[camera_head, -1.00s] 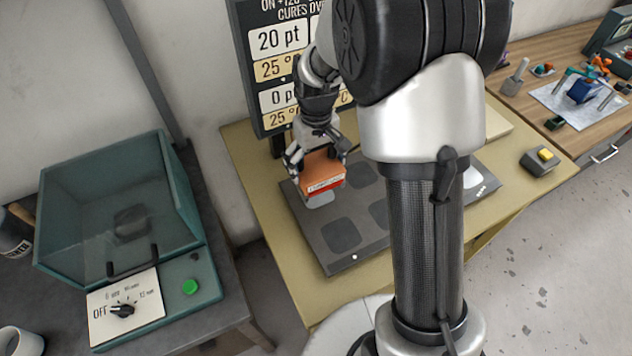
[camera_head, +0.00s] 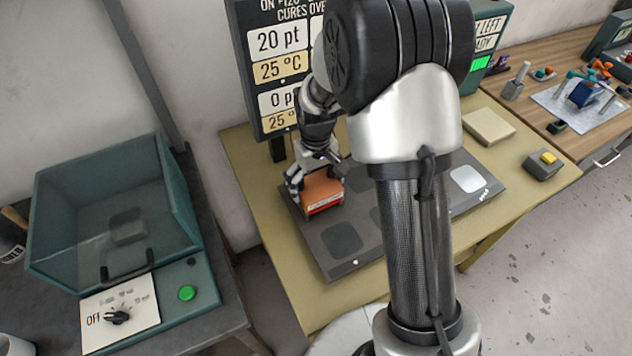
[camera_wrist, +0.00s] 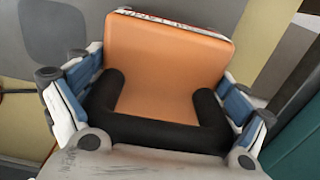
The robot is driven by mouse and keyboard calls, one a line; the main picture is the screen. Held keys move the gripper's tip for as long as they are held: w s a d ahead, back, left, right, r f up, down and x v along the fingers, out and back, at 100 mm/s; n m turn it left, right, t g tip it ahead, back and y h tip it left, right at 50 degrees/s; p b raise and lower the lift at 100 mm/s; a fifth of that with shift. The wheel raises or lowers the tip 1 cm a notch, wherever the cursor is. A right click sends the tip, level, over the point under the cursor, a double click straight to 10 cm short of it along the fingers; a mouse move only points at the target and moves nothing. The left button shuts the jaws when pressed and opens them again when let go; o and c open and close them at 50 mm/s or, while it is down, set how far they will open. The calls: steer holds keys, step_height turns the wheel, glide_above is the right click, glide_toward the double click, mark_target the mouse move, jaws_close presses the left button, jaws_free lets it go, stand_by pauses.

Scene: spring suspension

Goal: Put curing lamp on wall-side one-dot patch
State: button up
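The curing lamp (camera_head: 322,192) is an orange box with a red and white label band. It sits low over the far-left, wall-side patch of the dark mat (camera_head: 312,236) and hides that patch. I cannot tell whether its base fully touches. One white dot marks the mat's front edge in that column. My gripper (camera_head: 318,180) is around the lamp from above. In the wrist view the lamp (camera_wrist: 170,60) shows a black U-shaped handle, with my blue-padded fingers (camera_wrist: 163,95) against either side. The front-left patch (camera_head: 342,237) is bare and dark.
A pale patch (camera_head: 467,178) lies at the mat's right end. A sign board (camera_head: 270,70) stands behind the mat. A beige block (camera_head: 489,126) and a yellow-button box (camera_head: 543,164) are on the table's right. A teal chamber (camera_head: 115,215) stands left.

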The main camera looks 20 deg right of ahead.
steer(key=shift+o, duration=0.6)
step_height(320, 180, up, 12)
steer(key=p, duration=0.3)
steer(key=shift+s+r, duration=0.1)
steer(key=shift+r, duration=0.05)
step_height(320, 180, up, 6)
steer(key=t, duration=0.1)
glide_above(320, 192)
steer(key=s+r+m+t, duration=0.1)
steer(key=s+r, duration=0.5)
steer(key=s, duration=0.3)
steer(key=s+r+m+t, duration=0.1)
steer(key=s+r+t, duration=0.1)
steer(key=s, duration=1)
steer(key=shift+s+t, duration=0.3)
steer(key=shift+s, duration=0.05)
